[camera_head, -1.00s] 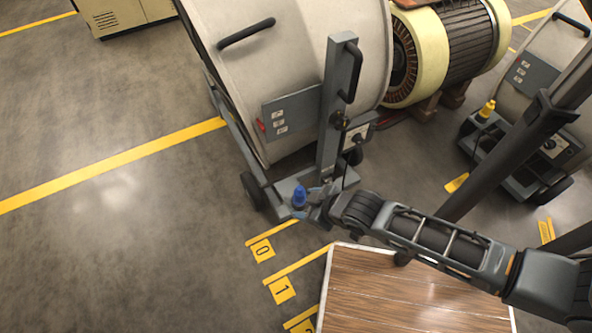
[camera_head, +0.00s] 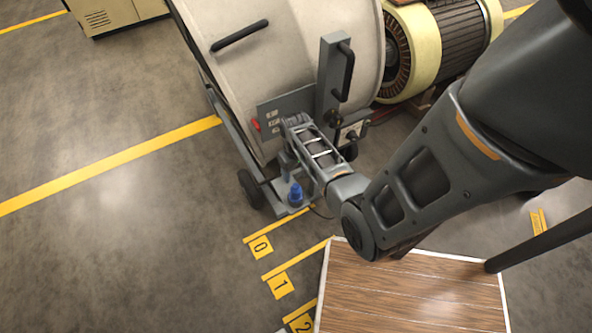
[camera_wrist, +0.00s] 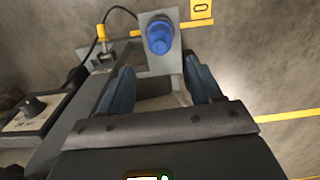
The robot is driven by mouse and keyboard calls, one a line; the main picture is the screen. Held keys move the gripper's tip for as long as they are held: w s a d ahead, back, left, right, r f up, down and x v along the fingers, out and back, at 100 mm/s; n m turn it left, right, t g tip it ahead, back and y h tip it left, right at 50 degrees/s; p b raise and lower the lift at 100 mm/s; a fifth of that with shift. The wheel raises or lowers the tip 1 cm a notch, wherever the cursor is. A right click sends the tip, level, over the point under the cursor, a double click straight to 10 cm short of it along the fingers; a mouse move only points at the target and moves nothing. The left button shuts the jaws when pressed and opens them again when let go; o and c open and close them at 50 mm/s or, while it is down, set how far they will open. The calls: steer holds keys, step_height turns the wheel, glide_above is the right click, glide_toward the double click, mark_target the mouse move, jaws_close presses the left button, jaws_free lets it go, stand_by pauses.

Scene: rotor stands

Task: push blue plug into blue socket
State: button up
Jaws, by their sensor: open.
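The blue plug (camera_head: 295,194) stands upright on the low grey foot plate of the rotor stand, and I see it from above in the wrist view (camera_wrist: 159,36). My gripper (camera_wrist: 158,64) is open and empty, its two dark blue-grey fingers apart. The plug lies just beyond the fingertips in the wrist view, not between them. I cannot make out a separate blue socket.
A grey post (camera_head: 330,80) with a black handle rises beside my wrist. A panel box with a knob (camera_wrist: 34,106) and a yellow connector (camera_wrist: 101,31) on a black cable lie left in the wrist view. A wooden platform (camera_head: 415,290) is at the front; open floor lies left.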

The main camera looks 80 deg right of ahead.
mark_target(296, 185)
step_height(296, 185, down, 10)
steer(key=b, duration=0.8)
steer(key=shift+r, duration=0.15)
steer(key=c, duration=0.9)
steer(key=shift+r+p, duration=3.75)
steer(key=shift+r, duration=0.1)
steer(key=shift+w, duration=0.1)
